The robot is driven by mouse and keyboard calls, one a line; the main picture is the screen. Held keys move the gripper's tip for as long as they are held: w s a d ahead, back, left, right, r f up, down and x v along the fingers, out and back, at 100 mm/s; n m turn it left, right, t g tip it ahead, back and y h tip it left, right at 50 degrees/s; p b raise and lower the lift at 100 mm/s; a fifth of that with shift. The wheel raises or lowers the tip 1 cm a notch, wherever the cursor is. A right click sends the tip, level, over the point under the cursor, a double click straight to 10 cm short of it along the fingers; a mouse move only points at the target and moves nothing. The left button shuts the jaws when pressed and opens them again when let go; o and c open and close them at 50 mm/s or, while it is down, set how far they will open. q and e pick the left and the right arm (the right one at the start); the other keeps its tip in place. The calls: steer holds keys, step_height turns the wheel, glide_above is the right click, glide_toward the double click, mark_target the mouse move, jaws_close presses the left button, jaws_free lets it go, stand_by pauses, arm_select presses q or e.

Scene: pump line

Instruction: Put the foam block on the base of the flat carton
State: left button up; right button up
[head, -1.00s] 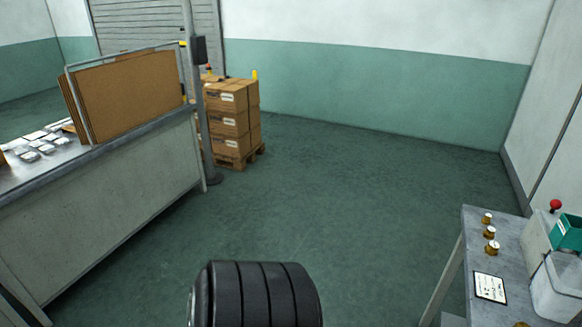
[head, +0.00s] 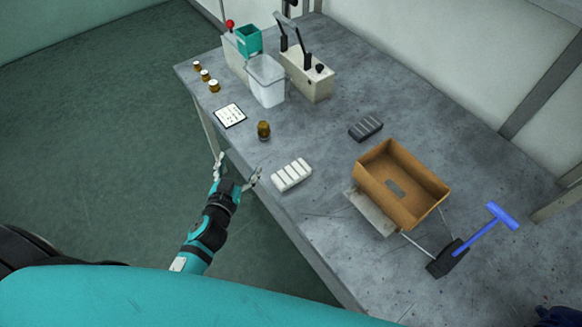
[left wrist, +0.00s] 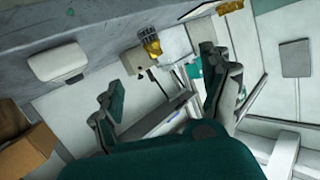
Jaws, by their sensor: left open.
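A white ribbed block (head: 291,175) lies on the grey bench, left of the brown carton. A dark grey ribbed block (head: 366,128) lies behind the carton; I cannot tell from looks which one is the foam block. The carton (head: 437,187) stands open-topped with raised walls, and a grey patch shows on its inside floor. My left gripper (head: 238,174) is open and empty at the bench's front edge, left of the white block. In the left wrist view its fingers (left wrist: 163,98) are apart, with the white block (left wrist: 58,62) at upper left and the carton (left wrist: 28,152) at lower left.
An amber jar (head: 263,130) stands near the white block. A clear tub (head: 267,82), a teal bin (head: 248,40) and a lever device (head: 306,75) stand at the back. A blue-handled tool (head: 488,222) lies right of the carton. Bare bench lies between the blocks.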

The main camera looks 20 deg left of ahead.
arm_select(q)
steer(key=w+d+r+m+t+h+p, duration=0.1)
steer(key=d+r+m+h, duration=0.35)
steer(key=r, duration=0.55)
steer(key=d+r+m+t+h+p, duration=0.1)
steer(key=d+r+m+h, duration=0.3)
steer(key=r, duration=0.5)
steer(key=n+g+y+p, duration=0.1)
steer(key=n+g+y, duration=0.1)
steer(key=g, duration=0.8)
glide_above(290, 173)
steer(key=s+a, duration=0.3)
steer(key=s, duration=0.1)
steer(key=shift+m+h, duration=0.25)
step_height(290, 173, down, 19)
steer(key=shift+w+f, duration=0.15)
steer(key=shift+p+x, duration=0.4)
steer(key=shift+x, duration=2.85)
steer(key=c, duration=1)
